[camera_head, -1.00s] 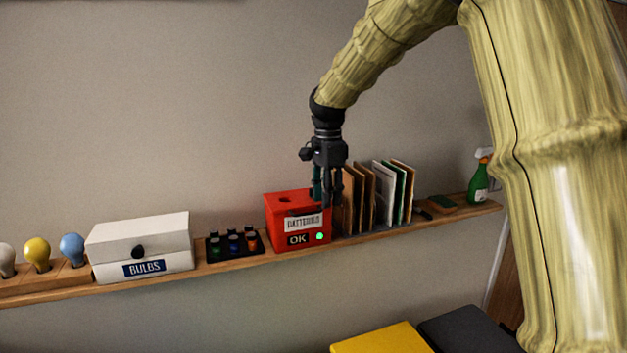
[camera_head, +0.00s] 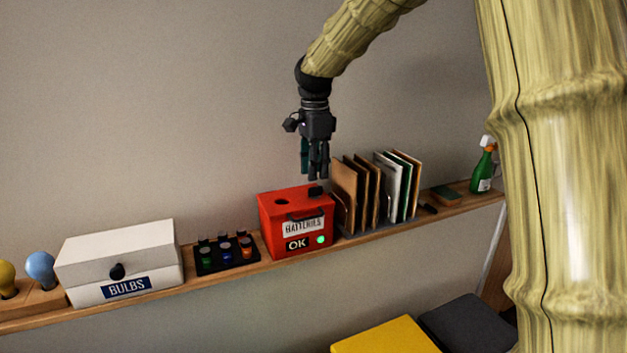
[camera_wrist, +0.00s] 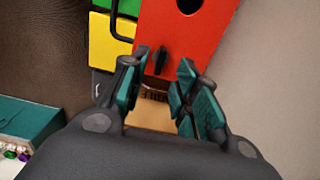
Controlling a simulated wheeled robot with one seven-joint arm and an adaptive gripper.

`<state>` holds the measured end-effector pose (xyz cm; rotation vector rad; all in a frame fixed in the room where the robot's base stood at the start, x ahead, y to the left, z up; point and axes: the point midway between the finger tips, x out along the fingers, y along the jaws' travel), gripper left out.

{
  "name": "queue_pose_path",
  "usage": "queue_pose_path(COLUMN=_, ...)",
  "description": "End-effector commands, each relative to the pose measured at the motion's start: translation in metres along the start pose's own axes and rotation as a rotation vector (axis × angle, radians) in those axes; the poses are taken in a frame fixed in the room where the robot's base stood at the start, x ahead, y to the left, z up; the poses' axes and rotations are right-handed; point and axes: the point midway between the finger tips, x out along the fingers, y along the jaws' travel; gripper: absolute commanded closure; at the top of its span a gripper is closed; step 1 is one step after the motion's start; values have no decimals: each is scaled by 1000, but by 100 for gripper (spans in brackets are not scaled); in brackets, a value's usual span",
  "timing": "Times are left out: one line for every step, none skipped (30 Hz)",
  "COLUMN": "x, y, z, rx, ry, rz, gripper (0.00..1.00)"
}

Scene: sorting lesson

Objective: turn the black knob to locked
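The red BATTERIES box (camera_head: 285,215) stands on the shelf with an OK sign and a lit green light on its front. A small black knob (camera_head: 316,190) sits on its top near the back right corner; the wrist view shows this knob (camera_wrist: 162,60) as a narrow upright bar, apart from the fingers. My gripper (camera_head: 315,178) hangs pointing down just above the knob. In the wrist view my gripper (camera_wrist: 160,78) has its teal-padded fingers spread on either side of the knob's near end, with nothing between the pads. I cannot read any lock marking.
Upright folders (camera_head: 375,190) stand close on the right of the box. A dark tray of small coloured items (camera_head: 225,257) is on its left, then the white BULBS box (camera_head: 118,255) with its own dark round knob. Space above the shelf is free.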

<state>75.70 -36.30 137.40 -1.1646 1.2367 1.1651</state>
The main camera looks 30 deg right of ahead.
Motion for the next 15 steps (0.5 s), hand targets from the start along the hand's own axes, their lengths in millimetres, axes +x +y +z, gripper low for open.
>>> queue_pose_path(x=6, y=0, z=0, rx=0, ry=-1, rz=2, gripper=70)
queue_pose_path(x=11, y=0, z=0, rx=1, ry=-2, rz=3, gripper=70)
queue_pose_path(x=17, y=0, z=0, rx=1, ry=-2, rz=3, gripper=70)
queue_pose_path(x=21, y=0, z=0, rx=0, ry=-2, rz=3, gripper=70)
queue_pose_path(x=25, y=0, z=1, rx=-1, ry=-2, rz=2, gripper=70)
queue_pose_path(x=30, y=-1, z=1, rx=-1, ry=-1, rz=1, gripper=70)
queue_pose_path(x=33, y=-1, z=1, rx=-1, ry=-1, rz=1, gripper=70)
queue_pose_path(x=36, y=-1, z=1, rx=-1, ry=-1, rz=1, gripper=70)
queue_pose_path(x=40, y=-1, z=2, rx=-1, ry=-1, rz=1, gripper=70)
queue_pose_path(x=43, y=-1, z=2, rx=-2, ry=-1, rz=1, gripper=70)
queue_pose_path(x=45, y=-1, z=2, rx=-2, ry=-1, rz=1, gripper=70)
queue_pose_path(x=47, y=-1, z=2, rx=-2, ry=0, rz=1, gripper=70)
queue_pose_path(x=49, y=-1, z=2, rx=-2, ry=0, rz=0, gripper=70)
queue_pose_path(x=50, y=-1, z=2, rx=-2, ry=0, rz=0, gripper=70)
queue_pose_path(x=51, y=-1, z=2, rx=-2, ry=0, rz=0, gripper=70)
